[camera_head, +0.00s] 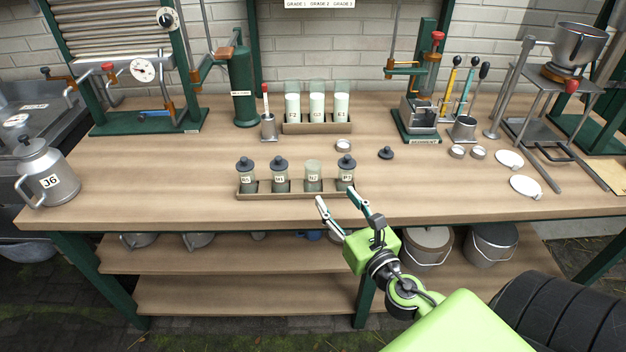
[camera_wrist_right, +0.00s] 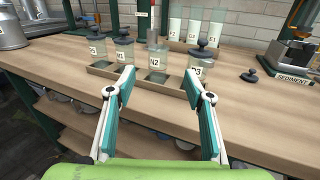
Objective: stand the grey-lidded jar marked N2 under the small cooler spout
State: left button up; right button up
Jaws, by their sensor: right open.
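The jar marked N2 (camera_head: 313,178) stands upright in a low wooden tray (camera_head: 290,195) near the bench front, without a lid. It also shows in the right wrist view (camera_wrist_right: 155,64). A loose dark-grey lid (camera_head: 386,153) lies on the bench to the right of the tray. My right gripper (camera_head: 335,194) is open and empty at the bench's front edge. In its wrist view the jar shows between the fingertips, beyond them. A ribbed cooler (camera_head: 110,35) stands at the back left, with an orange-fitted pipe low on its right; I cannot tell its spout for certain. My left gripper is not in view.
A rack of white-filled tubes (camera_head: 316,107) stands behind. A large can marked J6 (camera_head: 47,172) is at the left. The bench between can and tray is clear.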

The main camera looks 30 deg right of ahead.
aim_at(316, 172)
jog(key=w, duration=0.2)
jog(key=w+p, duration=0.1)
jog(key=w, duration=0.2)
jog(key=w+d, duration=0.1)
jog(key=w, duration=0.1)
jog(key=shift+w+r+p, duration=0.1)
jog(key=shift+w+p, duration=0.1)
jog(key=shift+p, duration=0.1)
jog(key=shift+w+d+f+p, duration=0.1)
jog(key=shift+w+d+p, duration=0.05)
jog(key=shift+w, duration=0.9)
jog(key=shift+w+d+f+p, duration=0.1)
jog(key=shift+w+d, duration=0.05)
jog(key=shift+w, duration=0.9)
jog(key=shift+w+d+p, duration=0.15)
jog(key=shift+w, duration=0.9)
grip_shut()
jog(key=shift+r, duration=0.1)
